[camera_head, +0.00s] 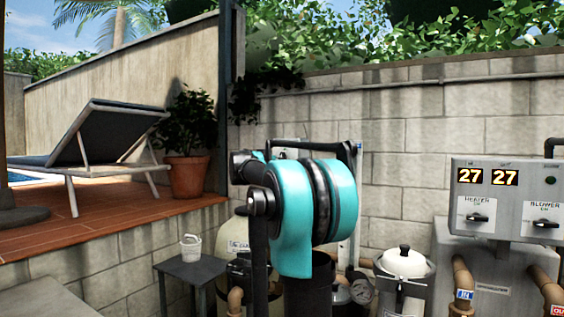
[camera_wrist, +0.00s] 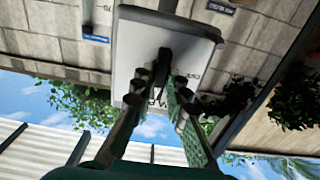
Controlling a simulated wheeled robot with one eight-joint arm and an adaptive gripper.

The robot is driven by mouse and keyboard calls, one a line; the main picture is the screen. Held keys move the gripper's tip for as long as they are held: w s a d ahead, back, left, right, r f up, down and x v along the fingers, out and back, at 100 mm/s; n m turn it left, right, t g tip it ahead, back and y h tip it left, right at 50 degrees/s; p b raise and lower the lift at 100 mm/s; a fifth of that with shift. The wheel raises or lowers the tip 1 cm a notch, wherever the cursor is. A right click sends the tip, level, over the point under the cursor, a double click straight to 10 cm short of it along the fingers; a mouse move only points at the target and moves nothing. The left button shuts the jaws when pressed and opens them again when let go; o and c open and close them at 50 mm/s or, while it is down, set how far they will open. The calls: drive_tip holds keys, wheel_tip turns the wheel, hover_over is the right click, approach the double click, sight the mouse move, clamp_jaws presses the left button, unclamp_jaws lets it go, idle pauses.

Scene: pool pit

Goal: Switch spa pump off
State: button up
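In the wrist view a pale grey switch box (camera_wrist: 134,45) hangs on the block wall, appearing upside down. A dark switch handle (camera_wrist: 165,57) stands out from its front plate. My gripper (camera_wrist: 161,82) points at this plate, its two fingers apart, with the handle lying between and just beyond the fingertips. I cannot tell whether a finger touches it. The lettering on the plate is partly hidden and too small to read, so I cannot confirm that it is the spa pump switch. In the head view my teal arm hides the gripper and most of that box.
A control panel (camera_head: 500,222) with two lit "27" displays and heater and blower switches stands at right. Below are pipes (camera_head: 463,280) and a silver-lidded pot-like housing (camera_head: 403,264). A small table (camera_head: 190,270) with a white bucket (camera_head: 191,247) stands left of my arm.

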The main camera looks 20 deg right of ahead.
clamp_jaws()
